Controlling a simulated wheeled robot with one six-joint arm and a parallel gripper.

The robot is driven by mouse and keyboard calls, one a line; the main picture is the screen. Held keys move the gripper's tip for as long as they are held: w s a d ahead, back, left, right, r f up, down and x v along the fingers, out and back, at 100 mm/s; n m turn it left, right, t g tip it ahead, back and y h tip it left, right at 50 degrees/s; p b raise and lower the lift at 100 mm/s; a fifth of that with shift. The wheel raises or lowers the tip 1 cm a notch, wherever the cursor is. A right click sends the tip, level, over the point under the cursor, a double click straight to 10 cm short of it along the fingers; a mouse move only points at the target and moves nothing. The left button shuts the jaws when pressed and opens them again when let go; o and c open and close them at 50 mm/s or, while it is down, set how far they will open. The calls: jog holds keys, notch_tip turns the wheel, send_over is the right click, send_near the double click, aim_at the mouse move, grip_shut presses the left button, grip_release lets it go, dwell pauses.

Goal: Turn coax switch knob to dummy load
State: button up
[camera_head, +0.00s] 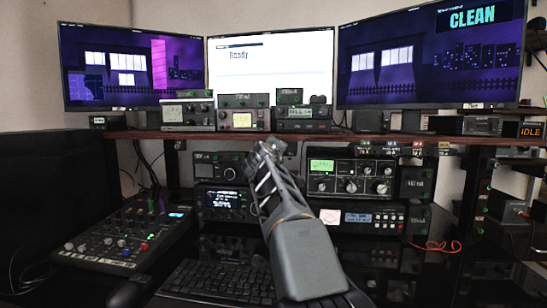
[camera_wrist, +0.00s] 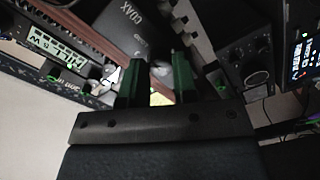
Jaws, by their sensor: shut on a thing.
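The coax switch box (camera_wrist: 135,28) is dark, with "COAX" lettering, and lies just beyond my fingertips in the wrist view. My gripper (camera_wrist: 159,75) has two green fingers reaching to the box's face, shut on the coax switch knob. The knob itself is mostly hidden between the fingers, and I cannot read its pointing direction. In the head view my gripper (camera_head: 268,150) reaches up to the underside of the wooden shelf, and my arm hides the box there.
The wooden shelf (camera_head: 225,134) runs above my gripper, with small meters and boxes on it. A tuner with a green display (camera_head: 350,178) stands close on the right, and a radio (camera_head: 224,203) on the left. A mixer (camera_head: 120,235) and keyboard (camera_head: 220,281) lie in front.

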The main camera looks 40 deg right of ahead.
dwell(0.4)
jog(key=o, duration=0.9)
jog(key=b+v, duration=0.1)
jog(key=v, duration=1.3)
jog(key=shift+d+f, duration=0.1)
